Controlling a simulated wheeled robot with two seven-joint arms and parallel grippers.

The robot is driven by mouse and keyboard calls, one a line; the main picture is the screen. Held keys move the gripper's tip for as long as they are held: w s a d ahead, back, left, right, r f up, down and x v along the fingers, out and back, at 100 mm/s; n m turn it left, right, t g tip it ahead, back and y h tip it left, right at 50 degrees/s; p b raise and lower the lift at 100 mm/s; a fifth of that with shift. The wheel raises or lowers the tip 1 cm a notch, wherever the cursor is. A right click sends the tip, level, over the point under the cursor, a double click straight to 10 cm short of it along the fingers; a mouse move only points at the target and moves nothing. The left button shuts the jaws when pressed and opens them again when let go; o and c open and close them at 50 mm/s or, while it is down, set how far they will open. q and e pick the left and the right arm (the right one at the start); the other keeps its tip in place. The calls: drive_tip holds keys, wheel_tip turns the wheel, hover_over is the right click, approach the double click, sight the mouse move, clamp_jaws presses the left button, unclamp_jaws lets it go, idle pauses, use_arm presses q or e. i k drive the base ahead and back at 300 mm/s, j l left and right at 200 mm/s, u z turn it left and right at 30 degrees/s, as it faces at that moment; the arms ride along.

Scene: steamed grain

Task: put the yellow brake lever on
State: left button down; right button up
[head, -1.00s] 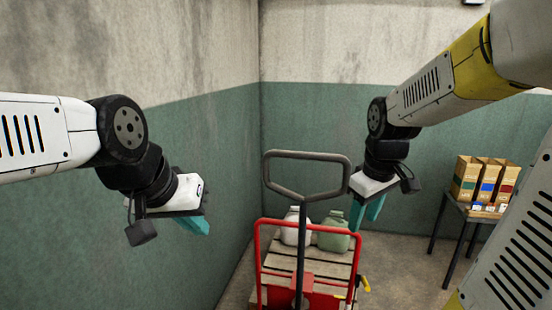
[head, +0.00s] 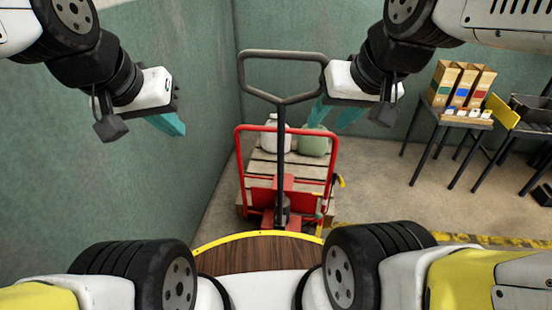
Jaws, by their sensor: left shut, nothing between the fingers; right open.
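The yellow brake lever (head: 341,181) is a small piece on the right side of the red cart (head: 330,160), low on its frame. My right gripper (head: 328,122) is open, with its teal fingers apart and empty. In the picture it is above the lever, beside the right side of the cart's grey handle (head: 284,98), and does not touch the lever. My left gripper (head: 168,124) is shut and empty, left of the cart in front of the green wall. The lever's exact tilt is too small to tell.
A white jug (head: 272,138) and a green jug (head: 313,146) stand on the cart's wooden pallet (head: 262,168). A table (head: 455,120) with boxes (head: 462,84) stands at right. A yellow line (head: 400,231) crosses the floor. The floor right of the cart is clear.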

sight(339, 178)
drive_tip(key=k+l+z, duration=0.1)
drive_tip(key=k, duration=0.35)
drive_tip(key=k+l+z, duration=0.15)
drive_tip(key=k, duration=0.3)
drive_tip(key=k+l+z, duration=0.1)
drive_tip(key=k+l, duration=0.15)
drive_tip(key=k, duration=0.2)
drive_tip(key=k+l+z, duration=0.1)
drive_tip(key=k, duration=0.35)
drive_tip(key=i+l, duration=0.8)
drive_tip(key=l, duration=0.2)
drive_tip(key=i+l+u, duration=0.1)
drive_tip(key=i+l, duration=0.3)
drive_tip(key=l, duration=0.15)
drive_tip(key=i+l, duration=0.4)
drive_tip(key=l, duration=0.15)
drive_tip(key=i+l, duration=0.4)
drive_tip(key=l+u, duration=0.05)
drive_tip(key=l, duration=0.05)
